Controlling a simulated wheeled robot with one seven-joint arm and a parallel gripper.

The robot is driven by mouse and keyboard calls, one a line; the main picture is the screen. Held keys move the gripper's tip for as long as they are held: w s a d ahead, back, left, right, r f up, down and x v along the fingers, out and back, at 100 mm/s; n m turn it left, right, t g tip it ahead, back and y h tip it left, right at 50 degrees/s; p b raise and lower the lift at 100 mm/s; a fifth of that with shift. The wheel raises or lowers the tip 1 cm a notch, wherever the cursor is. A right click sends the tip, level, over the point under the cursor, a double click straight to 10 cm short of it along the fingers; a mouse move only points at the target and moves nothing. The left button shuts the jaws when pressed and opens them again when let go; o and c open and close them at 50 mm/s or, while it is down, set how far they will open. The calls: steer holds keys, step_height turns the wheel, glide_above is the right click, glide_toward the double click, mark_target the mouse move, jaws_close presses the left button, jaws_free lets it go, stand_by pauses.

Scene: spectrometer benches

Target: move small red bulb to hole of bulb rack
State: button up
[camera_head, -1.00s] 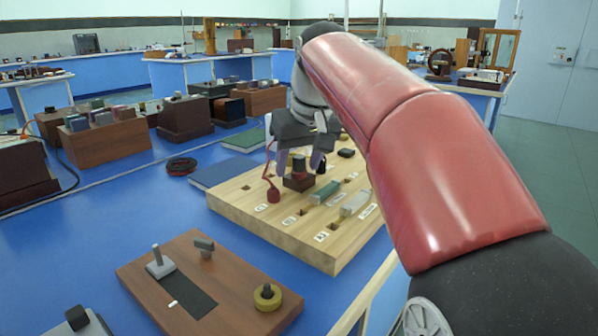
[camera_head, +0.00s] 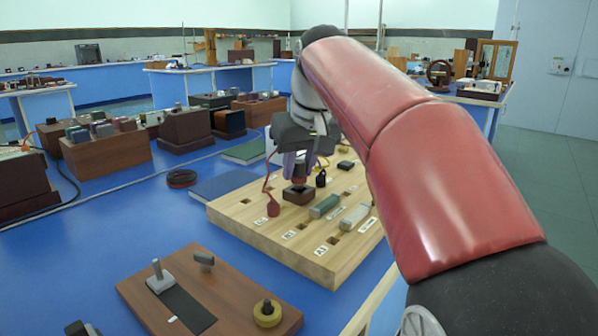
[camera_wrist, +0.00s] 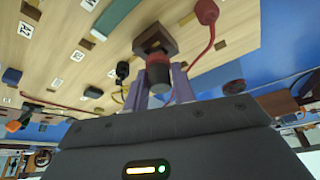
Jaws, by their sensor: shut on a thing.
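My gripper (camera_head: 298,170) points down over the pale wooden bulb rack (camera_head: 240,222). Its fingers are shut on the small red bulb (camera_wrist: 158,74), a short piece with a dark end and a reddish band in the wrist view. The bulb is upright at a dark brown square block (camera_head: 298,196) on the rack, which also shows in the wrist view (camera_wrist: 150,36). The fingers largely hide the bulb in the head view. I cannot tell how far it sits in the block. The rack has several square holes with printed labels.
A red plug (camera_head: 273,208) with a curled red wire stands left of the gripper. A green block (camera_head: 324,206), a grey block (camera_head: 354,217) and a black plug (camera_head: 321,178) are close by. A brown board (camera_head: 235,297) lies in front, with open blue bench at left.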

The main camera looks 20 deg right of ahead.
mark_target(299, 162)
step_height(299, 162, up, 11)
steer(key=p, duration=0.3)
steer(key=shift+r, duration=0.15)
stand_by(0.3)
